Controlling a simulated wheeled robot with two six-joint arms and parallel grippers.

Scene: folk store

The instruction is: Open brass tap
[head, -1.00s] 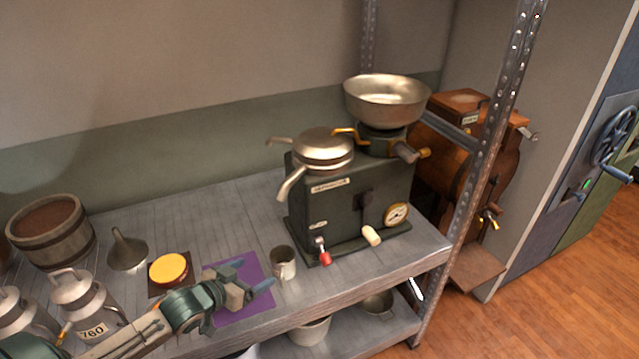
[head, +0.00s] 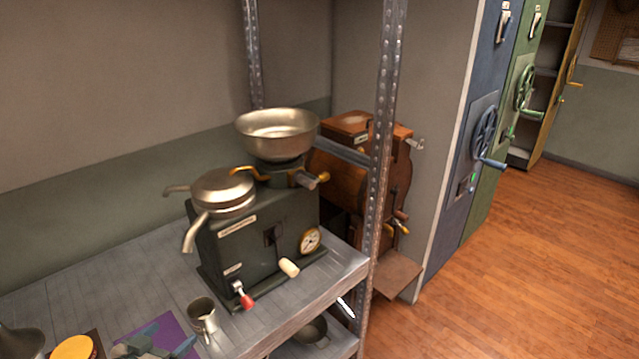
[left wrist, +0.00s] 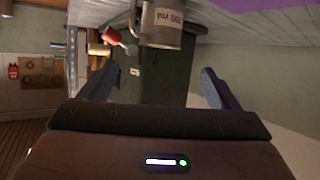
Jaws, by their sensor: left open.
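A dark green separator machine (head: 255,240) stands on the grey shelf with a metal bowl (head: 277,135) on top. A brass-ended tap (head: 321,177) sticks out to the right below the bowl. A small brass fitting (head: 403,229) also shows on the wooden drum machine behind the post; I cannot tell which is the brass tap. My left gripper (head: 168,342) is low at the left, over the purple mat (head: 145,333), well apart from both. In the left wrist view its fingers (left wrist: 155,86) are apart and empty. My right gripper is not in view.
A metal cup (head: 202,314) stands in front of the machine; it also shows in the left wrist view (left wrist: 163,25). The machine has a red-knobbed lever (head: 246,299) and a pale handle (head: 289,267). A perforated shelf post (head: 382,150) stands between machine and drum. Wooden floor at right is clear.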

